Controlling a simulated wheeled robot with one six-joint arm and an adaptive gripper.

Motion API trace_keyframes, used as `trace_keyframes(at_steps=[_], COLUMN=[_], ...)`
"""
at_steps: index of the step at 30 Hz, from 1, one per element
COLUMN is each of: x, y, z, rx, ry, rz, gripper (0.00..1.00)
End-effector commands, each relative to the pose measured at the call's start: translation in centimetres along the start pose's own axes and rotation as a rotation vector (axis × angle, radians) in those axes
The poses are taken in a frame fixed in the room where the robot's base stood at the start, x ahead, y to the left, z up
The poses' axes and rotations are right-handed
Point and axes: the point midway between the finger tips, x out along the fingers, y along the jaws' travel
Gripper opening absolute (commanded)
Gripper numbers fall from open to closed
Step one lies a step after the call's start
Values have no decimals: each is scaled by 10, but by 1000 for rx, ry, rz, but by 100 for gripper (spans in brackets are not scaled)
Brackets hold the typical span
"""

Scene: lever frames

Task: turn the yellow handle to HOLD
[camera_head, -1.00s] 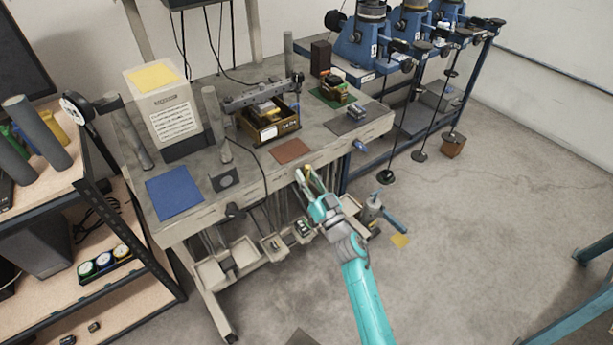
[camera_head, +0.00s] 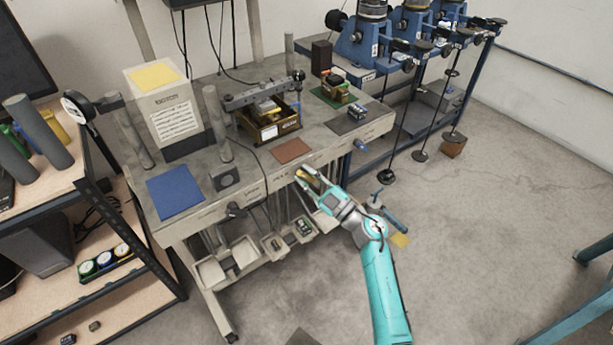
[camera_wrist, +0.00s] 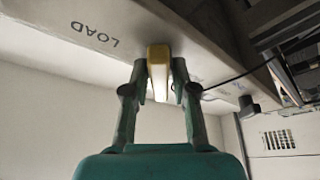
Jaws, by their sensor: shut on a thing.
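The yellow handle (camera_wrist: 158,62) sits at the front edge of the workbench (camera_wrist: 185,65). In the wrist view it stands between my two fingers and points back toward my palm. My gripper (camera_wrist: 160,85) is shut on it. In the head view my gripper (camera_head: 306,174) is at the bench's front edge, and the yellow handle (camera_head: 308,175) shows only as a small patch between the fingers. The word LOAD (camera_wrist: 95,32) reads upside down, left of the handle in the wrist view. A marking right of the handle is too faint to read. I see no HOLD label clearly.
A black knob (camera_head: 232,210) and a blue handle (camera_head: 360,145) are on the same front edge, either side of my gripper.

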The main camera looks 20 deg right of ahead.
Motion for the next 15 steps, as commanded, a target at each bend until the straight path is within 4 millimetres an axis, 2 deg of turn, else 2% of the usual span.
trace_keyframes(at_steps=[15], x=[0], y=[-2], z=[0], rx=[-95], ry=[0], rz=[-42], gripper=[0])
